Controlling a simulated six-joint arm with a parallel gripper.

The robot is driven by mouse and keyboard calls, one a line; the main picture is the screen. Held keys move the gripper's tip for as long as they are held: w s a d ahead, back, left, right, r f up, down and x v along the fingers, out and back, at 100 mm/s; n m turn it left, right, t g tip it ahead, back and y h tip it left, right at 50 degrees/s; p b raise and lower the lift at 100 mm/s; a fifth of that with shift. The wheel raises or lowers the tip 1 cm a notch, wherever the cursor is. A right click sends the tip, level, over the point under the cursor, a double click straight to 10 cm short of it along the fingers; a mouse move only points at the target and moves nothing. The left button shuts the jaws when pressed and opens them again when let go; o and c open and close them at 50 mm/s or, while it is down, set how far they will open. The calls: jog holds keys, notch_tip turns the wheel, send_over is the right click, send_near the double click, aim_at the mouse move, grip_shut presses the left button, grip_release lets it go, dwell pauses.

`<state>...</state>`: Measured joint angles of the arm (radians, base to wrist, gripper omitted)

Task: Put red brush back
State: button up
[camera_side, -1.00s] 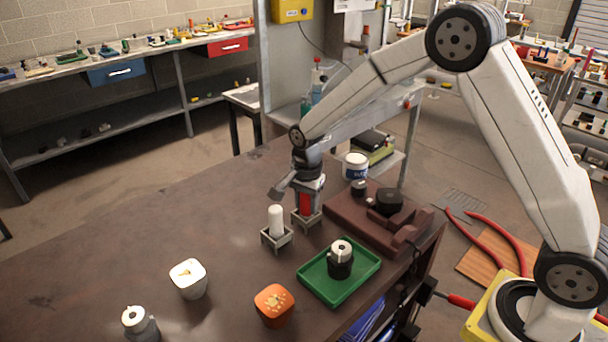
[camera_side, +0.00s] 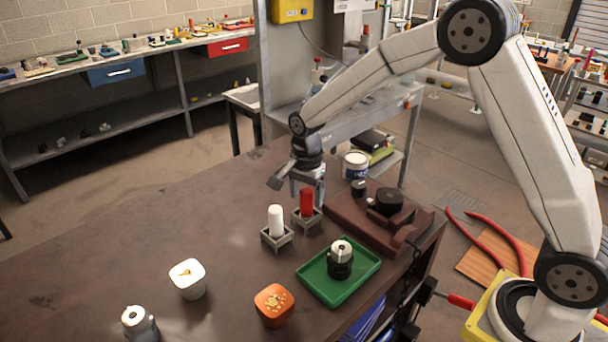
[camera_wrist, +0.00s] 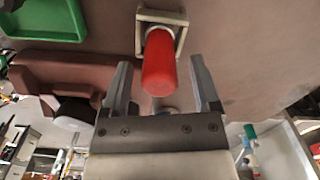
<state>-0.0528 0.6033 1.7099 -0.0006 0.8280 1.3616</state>
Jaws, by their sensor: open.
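The red brush (camera_side: 306,202) stands upright in a small grey square holder (camera_side: 306,220) on the brown table. In the wrist view the red brush (camera_wrist: 159,65) sits inside the holder's frame (camera_wrist: 179,20). A white brush (camera_side: 275,221) stands in a matching holder (camera_side: 277,238) to the left.
A green tray (camera_side: 339,285) holding a black and white part is in front. A brown fixture (camera_side: 350,215) stands close to the right of the red brush. An orange cup (camera_side: 273,305) and a white cup (camera_side: 188,279) stand nearer. The left of the table is clear.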

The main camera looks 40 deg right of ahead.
notch_tip(320, 180, up, 9)
jog(key=shift+r, duration=0.2)
dwell(0.3)
jog(key=shift+s+f, duration=0.1)
dwell(0.4)
jog(key=shift+s+d+f+n, duration=0.15)
jog(key=shift+s+f+n, duration=0.05)
jog(key=shift+s+n, duration=0.4)
jog(key=s+d+f+n+t, duration=0.1)
jog(key=s+f+n, duration=0.2)
jog(key=s+n, duration=0.4)
jog(key=s+d+f+n+t, duration=0.1)
jog(key=s+f+n, duration=0.3)
jog(key=s, duration=0.7)
jog(key=n, duration=0.2)
jog(key=shift+n+t, duration=0.3)
jog(key=shift+n, duration=0.1)
jog(key=shift+d+f, duration=0.1)
